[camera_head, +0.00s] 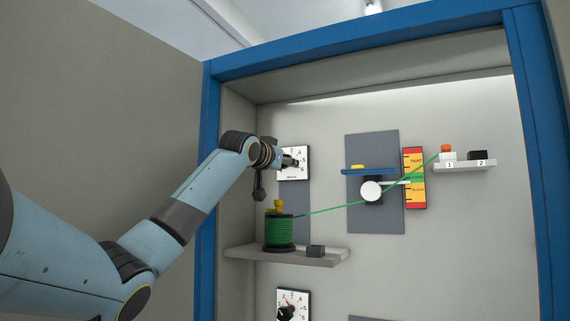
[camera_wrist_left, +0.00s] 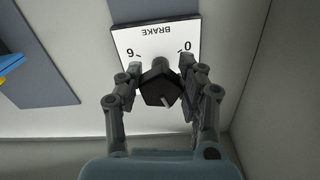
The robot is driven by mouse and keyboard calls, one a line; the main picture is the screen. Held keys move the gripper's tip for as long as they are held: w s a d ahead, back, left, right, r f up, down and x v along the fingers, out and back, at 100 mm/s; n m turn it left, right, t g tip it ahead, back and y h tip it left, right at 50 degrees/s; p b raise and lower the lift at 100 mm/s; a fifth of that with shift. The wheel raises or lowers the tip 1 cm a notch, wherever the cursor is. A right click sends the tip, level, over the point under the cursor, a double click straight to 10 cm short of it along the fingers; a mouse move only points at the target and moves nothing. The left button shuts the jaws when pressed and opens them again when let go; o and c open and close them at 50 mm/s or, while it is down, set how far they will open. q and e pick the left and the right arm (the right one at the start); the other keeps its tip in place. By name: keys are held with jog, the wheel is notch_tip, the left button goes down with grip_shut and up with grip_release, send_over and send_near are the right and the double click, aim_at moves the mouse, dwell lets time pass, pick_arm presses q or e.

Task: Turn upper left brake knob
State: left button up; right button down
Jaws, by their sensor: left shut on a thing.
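The upper left brake dial is a white square plate (camera_head: 296,170) with numbers on the back wall. In the left wrist view the plate (camera_wrist_left: 155,45) reads BRAKE, with 6 and 0 visible and the picture upside down. A black knob (camera_wrist_left: 160,84) with a light pointer mark stands out from the plate. My left gripper (camera_head: 291,162) is at the knob. In the left wrist view the left gripper (camera_wrist_left: 162,80) has its two fingers on either side of the knob, shut on it. The gripper covers part of the dial in the head view. My right gripper is not in view.
A green cable runs right past a white roller (camera_head: 371,191) and coloured gauge (camera_head: 415,180). A lower dial (camera_head: 293,300) shows below. A blue frame (camera_head: 208,200) edges the recess.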

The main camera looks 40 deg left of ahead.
pick_arm(q)
jog(key=m+p, duration=0.1)
jog(key=p, duration=0.1)
jog(key=m+p, duration=0.2)
jog(key=shift+r, duration=0.25)
jog(key=shift+m+p, duration=0.35)
jog(key=shift+m, duration=0.05)
jog(key=shift+f, duration=0.2)
jog(key=o, duration=1.2)
jog(key=shift+s, duration=0.1)
jog(key=shift+r, duration=0.1)
notch_tip(320, 180, up, 10)
jog(key=shift+a+f, duration=0.1)
